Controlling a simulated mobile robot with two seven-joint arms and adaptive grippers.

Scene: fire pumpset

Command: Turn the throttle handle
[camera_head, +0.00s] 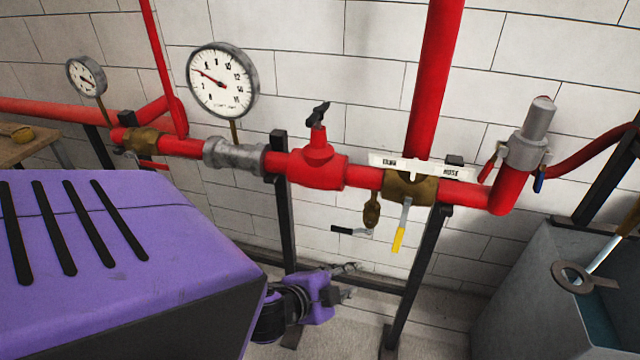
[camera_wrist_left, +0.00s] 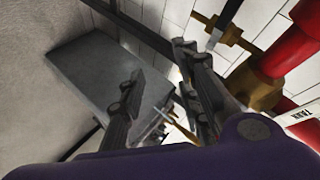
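I cannot tell for sure which handle is the throttle handle. A lever with a yellow grip (camera_head: 399,239) hangs down from a brass valve (camera_head: 411,187) behind a white label plate. A black handle (camera_head: 319,113) stands on top of a red valve (camera_head: 316,168). A smaller lever with a black grip (camera_head: 349,231) sits at a small brass valve (camera_head: 371,211). My left gripper (camera_head: 346,281) is low, below these levers and apart from them. In the left wrist view its two fingers (camera_wrist_left: 160,62) are spread, with nothing visibly gripped. The right gripper is not in view.
Black posts (camera_head: 419,264) hold the red pipe in front of a white block wall. A grey tank (camera_head: 540,305) stands at the right and shows in the left wrist view (camera_wrist_left: 100,75). Two gauges, the larger one (camera_head: 222,79) nearer, stand at the left.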

